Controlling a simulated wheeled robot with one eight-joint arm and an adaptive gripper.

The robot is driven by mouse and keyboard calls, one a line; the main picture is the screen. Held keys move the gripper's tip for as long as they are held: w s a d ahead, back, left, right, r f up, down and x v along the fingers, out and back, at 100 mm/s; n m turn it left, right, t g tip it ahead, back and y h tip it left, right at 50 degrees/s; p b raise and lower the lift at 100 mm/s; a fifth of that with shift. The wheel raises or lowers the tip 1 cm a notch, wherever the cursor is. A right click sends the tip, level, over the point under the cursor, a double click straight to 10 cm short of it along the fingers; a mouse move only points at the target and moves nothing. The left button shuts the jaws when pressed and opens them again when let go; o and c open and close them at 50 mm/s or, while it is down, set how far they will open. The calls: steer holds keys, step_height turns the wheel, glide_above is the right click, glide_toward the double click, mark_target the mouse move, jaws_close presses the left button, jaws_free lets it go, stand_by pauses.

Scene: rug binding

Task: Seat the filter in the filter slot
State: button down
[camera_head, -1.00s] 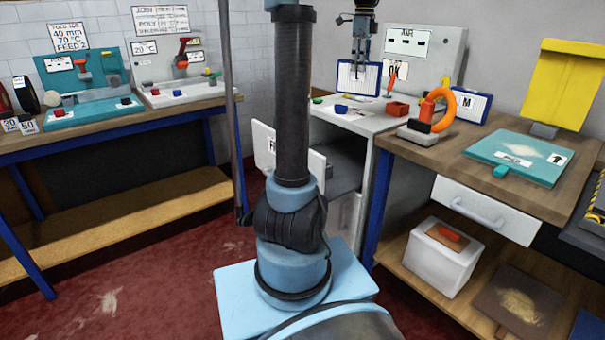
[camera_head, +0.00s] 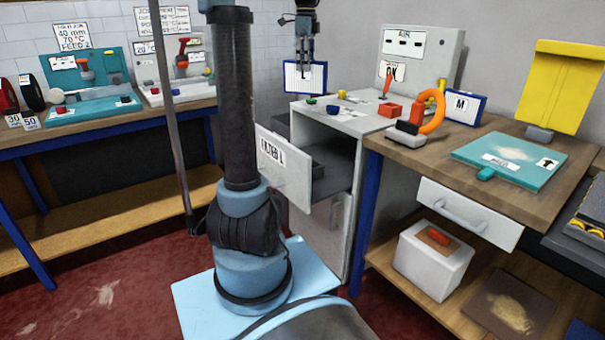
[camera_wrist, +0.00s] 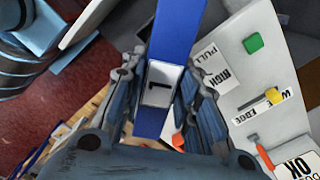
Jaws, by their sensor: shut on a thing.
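The filter (camera_head: 305,77) is a white pleated panel in a blue frame, upright in the head view. My gripper (camera_head: 305,52) is above it and shut on its top edge. In the wrist view the filter (camera_wrist: 180,30) shows as a blue strip, with a tab marked 1 between my fingers (camera_wrist: 160,88). The filter is in the air by the left end of the white cabinet top. Below stands a pulled-out unit with a white front (camera_head: 284,175) labelled as a filter place and a dark interior. The slot itself cannot be made out.
The cabinet top (camera_head: 350,118) carries knobs, a red block (camera_head: 390,110) and an upright panel (camera_head: 423,55). Right of it, a wooden bench (camera_head: 400,150) holds an orange-hosed tool (camera_head: 410,130) and a blue-framed panel marked M (camera_head: 464,107). A grey pole (camera_head: 172,110) stands at left.

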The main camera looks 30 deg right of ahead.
mark_target(306, 92)
steer(key=f+m, duration=0.1)
steer(key=f, duration=0.2)
steer(key=f+m, duration=0.1)
steer(key=f, duration=0.3)
steer(key=w+d+f+m, duration=0.1)
steer(key=f, duration=0.3)
steer(key=shift+d, duration=0.1)
step_height(306, 92, down, 22)
steer(key=s+a+m, duration=0.1)
steer(key=m, duration=0.3)
steer(key=shift+f, duration=0.1)
steer(key=c, duration=1.3)
jaws_free()
steer(key=shift+o, duration=0.4)
steer(key=shift+s, duration=0.1)
